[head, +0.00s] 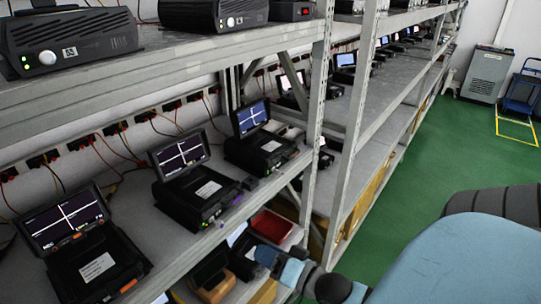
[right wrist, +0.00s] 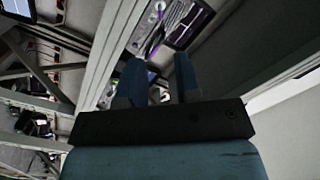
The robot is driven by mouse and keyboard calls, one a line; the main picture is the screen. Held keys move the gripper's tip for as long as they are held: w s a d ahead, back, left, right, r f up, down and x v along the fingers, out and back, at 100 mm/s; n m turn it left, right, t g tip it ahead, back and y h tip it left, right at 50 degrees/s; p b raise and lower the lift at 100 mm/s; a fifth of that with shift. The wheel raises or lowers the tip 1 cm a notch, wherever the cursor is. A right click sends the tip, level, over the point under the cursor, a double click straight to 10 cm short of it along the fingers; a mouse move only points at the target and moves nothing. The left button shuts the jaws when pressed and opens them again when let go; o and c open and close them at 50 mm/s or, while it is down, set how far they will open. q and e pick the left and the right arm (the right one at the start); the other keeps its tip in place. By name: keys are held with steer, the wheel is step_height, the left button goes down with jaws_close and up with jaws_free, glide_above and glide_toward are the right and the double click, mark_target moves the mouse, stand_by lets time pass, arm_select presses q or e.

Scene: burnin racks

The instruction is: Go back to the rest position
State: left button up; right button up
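My right gripper (head: 277,262) is in front of the shelf edge at the lower middle of the head view, its arm coming in from the right. In the right wrist view its two blue fingers (right wrist: 160,76) stand apart, and I see no object gripped between them. Black devices with raised lit screens stand in a row on the middle shelf: a near one (head: 97,265), a middle one (head: 195,190) and a farther one (head: 262,150). My left gripper is not in view.
The metal rack (head: 335,150) runs away along the left. A red tray (head: 271,226) sits on the lower shelf close to my right gripper. The green floor (head: 425,175) is clear to the right. A grey cabinet (head: 487,75) and a blue cart (head: 523,92) stand far back.

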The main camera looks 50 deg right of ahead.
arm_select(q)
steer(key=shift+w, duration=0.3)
arm_select(e)
steer(key=shift+s, duration=0.45)
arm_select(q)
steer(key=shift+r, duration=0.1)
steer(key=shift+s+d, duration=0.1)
arm_select(e)
steer(key=shift+f, duration=0.1)
steer(key=s+a+f+n+g, duration=0.2)
steer(key=a+f+n, duration=0.3)
steer(key=f, duration=0.5)
steer(key=s+a+f+n+g, duration=0.2)
steer(key=a+f+n+g, duration=0.2)
steer(key=a+f, duration=0.4)
step_height(320, 180, down, 2)
steer(key=shift+s+a+f+n+g+y, duration=0.15)
steer(key=shift+a+f+n+g+y, duration=0.2)
steer(key=shift+n, duration=0.45)
steer(key=shift+o, duration=0.4)
steer(key=shift+d+r, duration=0.15)
steer(key=shift+r, duration=0.05)
